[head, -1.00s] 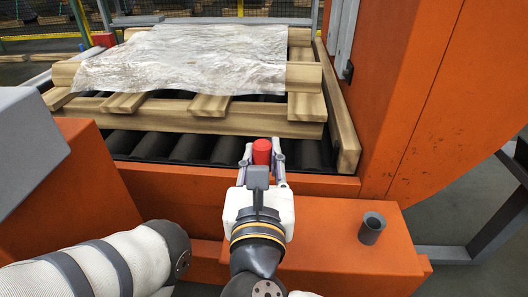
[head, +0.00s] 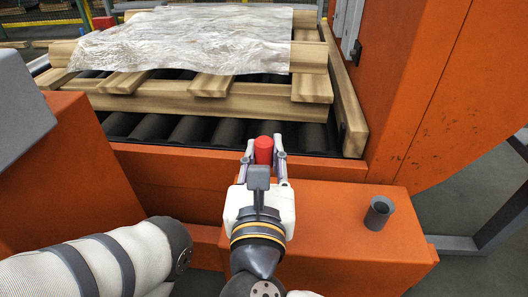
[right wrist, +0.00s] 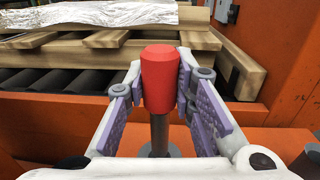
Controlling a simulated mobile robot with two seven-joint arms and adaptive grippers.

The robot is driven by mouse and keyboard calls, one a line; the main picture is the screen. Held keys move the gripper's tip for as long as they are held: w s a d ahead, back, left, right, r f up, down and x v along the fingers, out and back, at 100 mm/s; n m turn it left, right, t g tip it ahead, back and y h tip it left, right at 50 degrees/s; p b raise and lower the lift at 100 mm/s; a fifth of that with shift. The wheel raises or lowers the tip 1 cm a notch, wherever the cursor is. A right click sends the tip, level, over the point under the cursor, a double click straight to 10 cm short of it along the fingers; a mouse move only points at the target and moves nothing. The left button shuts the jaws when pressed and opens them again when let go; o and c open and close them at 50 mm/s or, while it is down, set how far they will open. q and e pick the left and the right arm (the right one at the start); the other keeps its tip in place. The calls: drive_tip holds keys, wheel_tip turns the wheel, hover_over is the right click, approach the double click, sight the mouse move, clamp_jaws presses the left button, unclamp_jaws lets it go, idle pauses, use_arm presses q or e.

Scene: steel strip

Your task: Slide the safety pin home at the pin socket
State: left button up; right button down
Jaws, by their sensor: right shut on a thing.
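The safety pin has a red handle (head: 263,150) and a grey shaft (right wrist: 160,134). My right gripper (head: 264,160) is shut on the pin, its fingers on either side of the red handle. In the right wrist view the handle (right wrist: 159,78) is upright between the purple finger pads, with the shaft pointing down. The shaft's lower end is partly hidden by the gripper body. The pin socket, a short grey hollow cylinder (head: 379,213), stands on the orange ledge to the right of the gripper, apart from the pin. My left gripper is not in view.
The orange ledge (head: 330,255) is clear around the socket. Behind it lie dark rollers (head: 190,131) bearing a wooden pallet (head: 170,101) under a clear sheet (head: 190,45). An orange housing (head: 425,90) rises at right, and an orange block (head: 75,170) with a grey top stands at left.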

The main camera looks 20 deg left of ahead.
drive_tip(key=shift+f, duration=0.15)
idle(0.8)
drive_tip(key=shift+f+b, duration=0.3)
drive_tip(key=shift+f+b, duration=1.7)
drive_tip(key=shift+f, duration=0.8)
drive_tip(key=c, duration=1.3)
unclamp_jaws()
drive_tip(key=shift+f, duration=0.1)
drive_tip(key=v, duration=1.2)
